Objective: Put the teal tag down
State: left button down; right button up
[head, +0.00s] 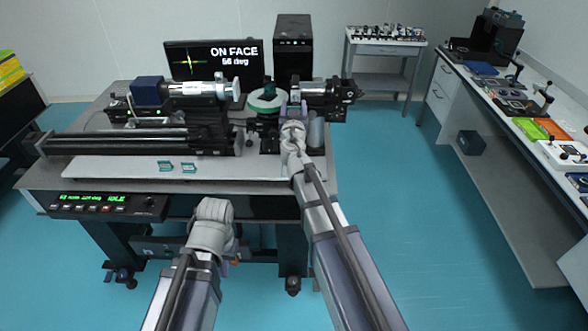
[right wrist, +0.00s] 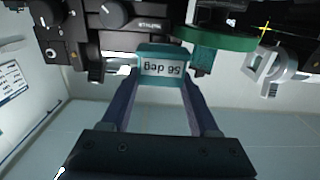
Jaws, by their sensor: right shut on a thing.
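My right gripper (right wrist: 163,85) is shut on a teal tag (right wrist: 163,52), whose white label reads "56 deg" upside down in the right wrist view. The tag is held between the fingertips, close to a green ring (right wrist: 222,40) on the optical setup. In the head view my right gripper (head: 291,110) reaches over the table among the optics, and the held tag is hard to make out there. Two other teal tags (head: 165,166) (head: 189,168) stand on the table's pale front strip. My left gripper (head: 230,262) hangs low in front of the table; its fingers are mostly hidden.
The table (head: 95,172) carries a long rail (head: 115,143) and cylindrical optics (head: 205,90). A monitor (head: 214,62) behind reads "ON FACE 56 deg". A control box (head: 107,205) is at the front edge. The pale strip has bare room right of the two tags.

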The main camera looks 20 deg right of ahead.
notch_tip(320, 180, down, 18)
jog(key=b, duration=1.6)
jog(key=shift+r, duration=0.1)
jog(key=shift+b, duration=0.3)
notch_tip(320, 180, down, 4)
jog(key=b, duration=0.4)
jog(key=shift+f, duration=0.3)
jog(key=o, duration=1.3)
jog(key=shift+r, duration=0.1)
